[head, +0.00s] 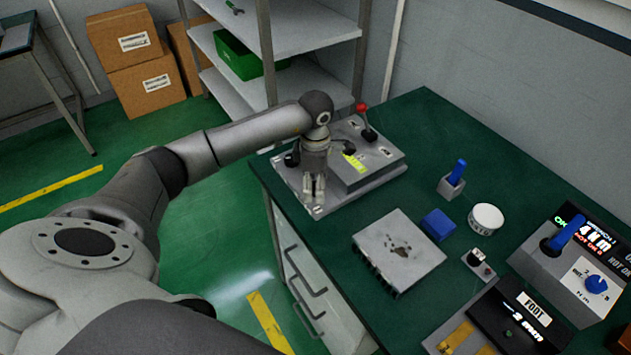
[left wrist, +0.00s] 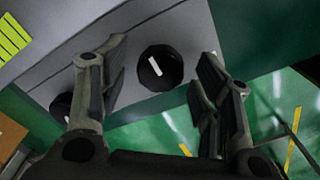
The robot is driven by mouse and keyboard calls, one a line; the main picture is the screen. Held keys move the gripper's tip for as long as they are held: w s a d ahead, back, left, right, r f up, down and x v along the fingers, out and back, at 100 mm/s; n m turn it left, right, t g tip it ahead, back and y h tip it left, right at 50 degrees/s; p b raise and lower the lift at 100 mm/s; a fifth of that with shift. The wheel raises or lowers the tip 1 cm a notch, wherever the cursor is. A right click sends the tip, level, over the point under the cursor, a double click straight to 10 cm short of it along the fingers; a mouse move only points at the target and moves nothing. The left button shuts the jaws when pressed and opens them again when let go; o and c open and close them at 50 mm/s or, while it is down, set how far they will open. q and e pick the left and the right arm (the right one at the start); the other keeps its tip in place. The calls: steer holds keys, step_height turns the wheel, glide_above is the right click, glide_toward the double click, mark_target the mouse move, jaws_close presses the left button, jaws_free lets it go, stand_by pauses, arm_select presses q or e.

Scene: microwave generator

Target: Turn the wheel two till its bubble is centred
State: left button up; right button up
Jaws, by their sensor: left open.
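The grey levelling device (head: 372,182) stands at the table's far left corner, with a yellow-green level strip (head: 355,163) on it. The strip also shows in the left wrist view (left wrist: 12,40), but no bubble can be made out. My left gripper (head: 314,192) points down over the device's near left part. In the left wrist view, the open gripper (left wrist: 163,62) has a black wheel (left wrist: 158,68) with a white mark between its fingers, apparently not touching it. A second black wheel (left wrist: 61,106) lies behind the left finger. I cannot read which wheel is two.
A red-knobbed lever (head: 362,108) rises at the device's back. A grey plate (head: 400,250), blue block (head: 438,224), white round tin (head: 487,218) and holder with a blue handle (head: 455,178) stand to the right. Control boxes (head: 575,265) fill the right edge. Shelves stand behind.

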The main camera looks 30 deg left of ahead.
arm_select(q)
steer(key=shift+f, duration=0.25)
steer(key=c, duration=1)
steer(key=shift+c, duration=0.2)
arm_select(e)
steer(key=shift+s+a, duration=0.15)
steer(key=shift+s, duration=0.2)
steer(key=shift+f, duration=0.15)
